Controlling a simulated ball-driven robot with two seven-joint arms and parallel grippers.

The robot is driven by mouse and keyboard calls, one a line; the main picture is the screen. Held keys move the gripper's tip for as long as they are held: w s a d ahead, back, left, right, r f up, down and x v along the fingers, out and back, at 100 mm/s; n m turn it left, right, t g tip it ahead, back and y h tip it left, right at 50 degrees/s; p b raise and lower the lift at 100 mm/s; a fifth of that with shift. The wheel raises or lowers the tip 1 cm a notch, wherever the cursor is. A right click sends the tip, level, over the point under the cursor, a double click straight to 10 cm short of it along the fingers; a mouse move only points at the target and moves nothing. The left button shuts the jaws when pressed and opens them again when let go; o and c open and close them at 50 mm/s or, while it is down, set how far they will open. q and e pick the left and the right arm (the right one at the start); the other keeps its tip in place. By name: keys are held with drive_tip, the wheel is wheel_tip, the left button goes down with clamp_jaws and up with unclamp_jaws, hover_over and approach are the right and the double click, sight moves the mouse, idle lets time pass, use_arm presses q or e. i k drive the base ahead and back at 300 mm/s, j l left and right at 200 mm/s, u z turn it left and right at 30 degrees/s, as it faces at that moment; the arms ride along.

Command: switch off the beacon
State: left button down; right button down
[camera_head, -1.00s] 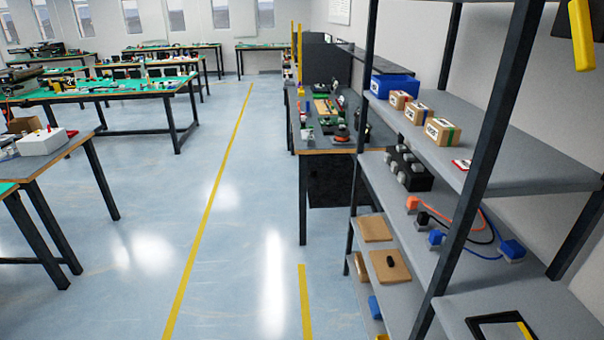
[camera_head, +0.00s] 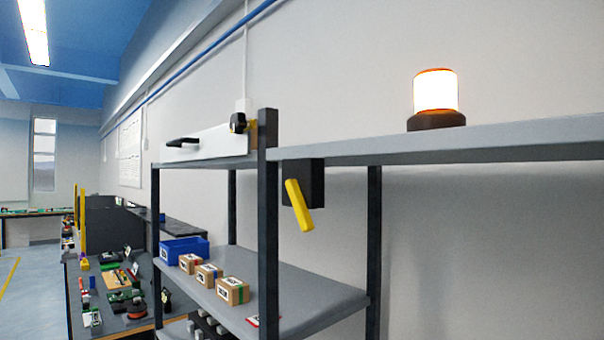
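The beacon (camera_head: 436,97) stands upright on the top shelf board (camera_head: 500,142) at the right. It has a dark base, an orange cap and a bright glowing body, so it is lit. A black box (camera_head: 312,183) hangs under the top board, left of the beacon. A yellow lever (camera_head: 299,205) is on this box and hangs down, tilted. Neither of my grippers is in view.
A dark shelf post (camera_head: 268,220) stands in front, left of the lever. The shelf below holds a blue bin (camera_head: 184,250) and several small cardboard boxes (camera_head: 232,290). A workbench (camera_head: 135,322) stands at the lower left.

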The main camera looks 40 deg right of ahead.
sight(306, 223)
drive_tip(key=z, duration=1.3)
